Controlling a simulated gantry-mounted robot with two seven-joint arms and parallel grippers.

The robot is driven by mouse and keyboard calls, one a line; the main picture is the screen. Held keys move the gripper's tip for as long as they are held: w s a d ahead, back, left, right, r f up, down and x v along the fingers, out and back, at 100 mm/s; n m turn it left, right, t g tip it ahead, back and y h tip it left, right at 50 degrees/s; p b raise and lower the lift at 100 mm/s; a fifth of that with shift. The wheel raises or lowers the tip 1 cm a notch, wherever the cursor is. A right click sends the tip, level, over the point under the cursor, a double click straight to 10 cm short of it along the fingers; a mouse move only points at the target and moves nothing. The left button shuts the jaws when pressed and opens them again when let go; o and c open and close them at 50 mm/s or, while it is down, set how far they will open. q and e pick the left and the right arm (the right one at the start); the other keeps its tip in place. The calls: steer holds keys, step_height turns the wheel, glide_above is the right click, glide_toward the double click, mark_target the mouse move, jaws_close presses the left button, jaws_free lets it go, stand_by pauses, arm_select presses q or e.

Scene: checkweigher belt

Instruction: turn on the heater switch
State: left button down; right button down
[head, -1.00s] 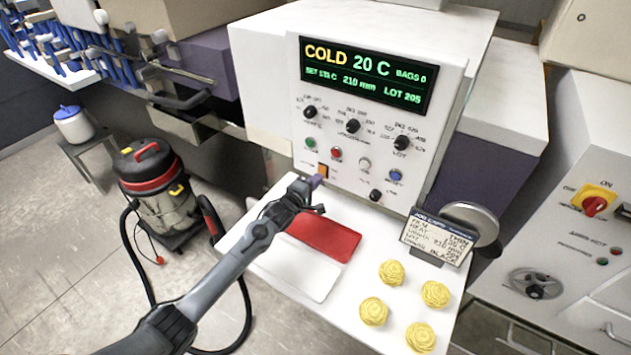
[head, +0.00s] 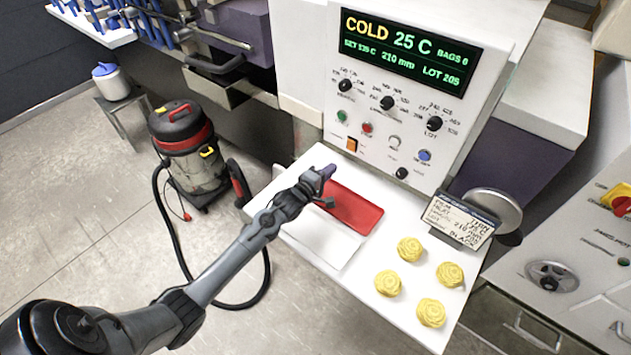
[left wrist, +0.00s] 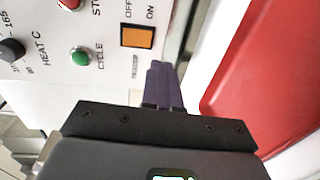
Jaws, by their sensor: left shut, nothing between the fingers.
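The heater switch (head: 352,145) is a small orange rocker low on the white control panel (head: 310,60). In the left wrist view the orange switch (left wrist: 137,36) shows above the fingertips, with OFF and ON printed beside it. The display (head: 410,45) reads COLD 25 C, 210 mm, LOT 205. My left gripper (head: 326,172) is shut and empty, just below and left of the switch, apart from it. Its purple fingertips (left wrist: 160,75) also show in the left wrist view. My right gripper is not in view.
A shelf below the panel holds a red pad (head: 352,208), a white pad (head: 325,238) and several yellow coils (head: 410,250). A job card (head: 460,218) stands at its right. Knobs and buttons sit close to the switch. A vacuum cleaner (head: 190,150) stands on the floor.

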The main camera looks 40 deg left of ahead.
arm_select(q)
steer(key=shift+s+d+f, duration=0.1)
steer(key=shift+s+f, duration=0.05)
steer(key=shift+s, duration=1.3)
steer(key=shift+s+d+f, duration=0.1)
steer(key=shift+s+f, duration=0.05)
steer(key=shift+s, duration=1.3)
